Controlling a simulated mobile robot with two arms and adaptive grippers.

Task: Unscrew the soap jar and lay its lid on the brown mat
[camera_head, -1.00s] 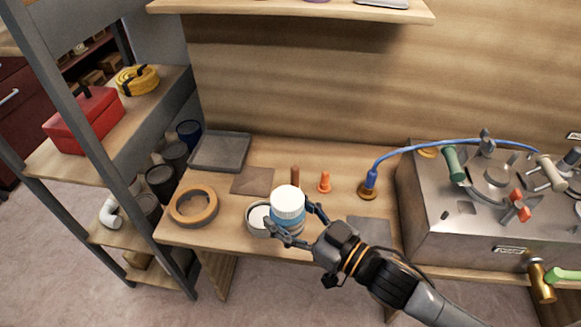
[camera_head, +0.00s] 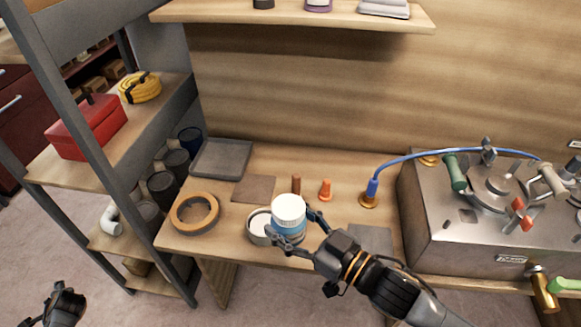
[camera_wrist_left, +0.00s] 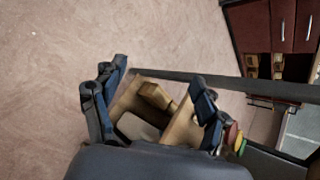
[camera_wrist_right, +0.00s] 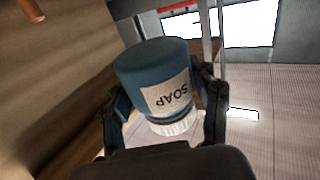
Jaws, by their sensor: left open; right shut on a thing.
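The soap jar (camera_head: 289,232) is blue with a white lid (camera_head: 289,207) on top. My right gripper (camera_head: 291,231) is shut on the jar's body and holds it upright near the bench's front edge; I cannot tell whether the jar clears the bench. In the right wrist view the jar (camera_wrist_right: 152,72) shows its SOAP label between the fingers. The brown mat (camera_head: 254,189) lies flat and bare on the bench, behind and left of the jar. My left gripper (camera_head: 52,311) is open and empty at the lower left, away from the bench; its fingers also show in the left wrist view (camera_wrist_left: 155,100).
A round pale ring or dish (camera_head: 258,227) sits just left of the jar. A tape roll (camera_head: 194,212), a grey tray (camera_head: 222,157), a brown peg (camera_head: 296,184) and an orange plug (camera_head: 325,189) stand around. A metal unit (camera_head: 480,220) fills the right. Shelving (camera_head: 165,130) borders the left.

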